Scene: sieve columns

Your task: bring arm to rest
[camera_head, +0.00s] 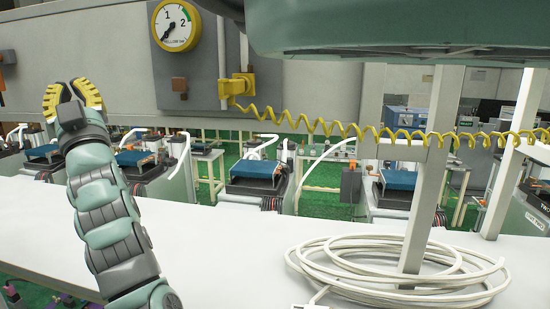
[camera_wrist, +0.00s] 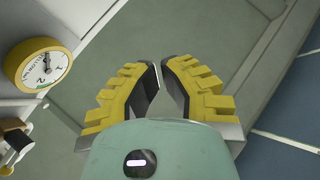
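My gripper (camera_head: 67,90) is raised at the left in the head view, in front of a grey wall panel, with its yellow fingers pointing up. The wrist view also shows my gripper (camera_wrist: 161,66). Its two yellow fingers with dark pads lean towards each other, with a narrow gap between the tips. Nothing is held between them. My arm comes up from the bottom left of the head view, in front of the white work surface (camera_head: 220,235).
A yellow-rimmed dial gauge (camera_head: 174,25) and yellow valve (camera_head: 236,86) are on the panel. A coiled yellow hose (camera_head: 320,127) runs right. Coiled white cable (camera_head: 345,262) lies on the surface near a grey post (camera_head: 425,170). Several machines with blue tops (camera_head: 255,169) stand behind. The surface's middle is clear.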

